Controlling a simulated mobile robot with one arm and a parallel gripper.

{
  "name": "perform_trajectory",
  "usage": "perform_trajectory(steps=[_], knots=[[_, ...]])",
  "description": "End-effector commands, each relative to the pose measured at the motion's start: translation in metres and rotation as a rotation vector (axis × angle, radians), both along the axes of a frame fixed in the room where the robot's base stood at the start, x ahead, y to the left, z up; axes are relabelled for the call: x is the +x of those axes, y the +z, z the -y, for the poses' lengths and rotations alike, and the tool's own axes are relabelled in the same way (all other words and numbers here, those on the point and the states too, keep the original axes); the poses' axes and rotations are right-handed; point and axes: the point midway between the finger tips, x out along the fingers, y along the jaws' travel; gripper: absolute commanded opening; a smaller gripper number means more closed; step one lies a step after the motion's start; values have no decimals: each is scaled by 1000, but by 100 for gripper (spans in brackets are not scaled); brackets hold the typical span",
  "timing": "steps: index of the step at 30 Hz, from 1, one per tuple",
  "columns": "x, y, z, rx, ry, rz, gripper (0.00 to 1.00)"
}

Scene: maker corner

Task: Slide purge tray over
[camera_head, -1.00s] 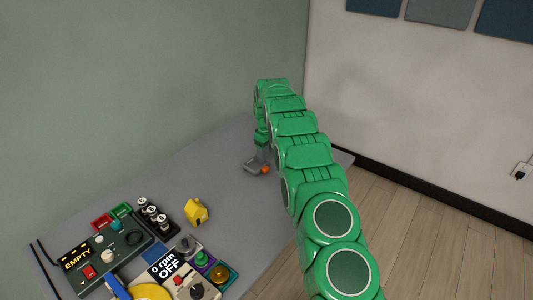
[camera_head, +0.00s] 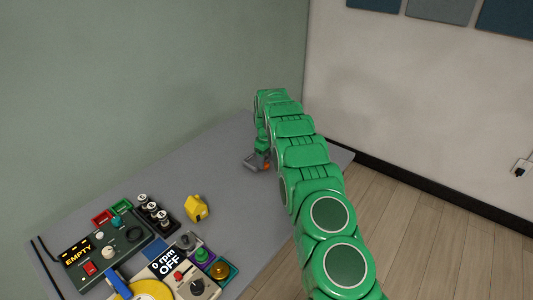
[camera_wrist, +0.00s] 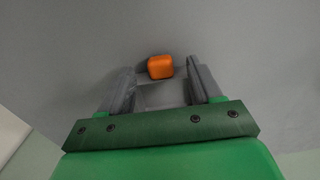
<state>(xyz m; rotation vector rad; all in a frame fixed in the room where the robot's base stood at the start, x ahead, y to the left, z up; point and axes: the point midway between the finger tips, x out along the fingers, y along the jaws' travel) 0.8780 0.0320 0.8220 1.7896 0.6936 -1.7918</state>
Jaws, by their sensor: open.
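In the wrist view the orange block (camera_wrist: 160,67) shows between the tips of my gripper (camera_wrist: 160,72). The jaws are open, one grey finger on each side of the block, with a gap on both sides. I cannot tell how far the fingertips are above the table.
A yellow object (camera_head: 196,208) stands on the table, left of my arm. Nearer are a dark control box (camera_head: 106,243) marked EMPTY, several black-and-silver pieces (camera_head: 153,214), a "0 rpm OFF" panel (camera_head: 167,261) and coloured knobs (camera_head: 203,255). The back-left table area is clear.

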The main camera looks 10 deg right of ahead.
Motion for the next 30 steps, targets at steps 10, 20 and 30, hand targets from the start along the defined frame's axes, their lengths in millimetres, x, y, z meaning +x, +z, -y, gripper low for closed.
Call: perform_trajectory(steps=[10,20,30], knots=[[0,-26,0,0,0,-1,64],[0,-26,0,0,0,0,45],[0,-25,0,1,0,1,3]])
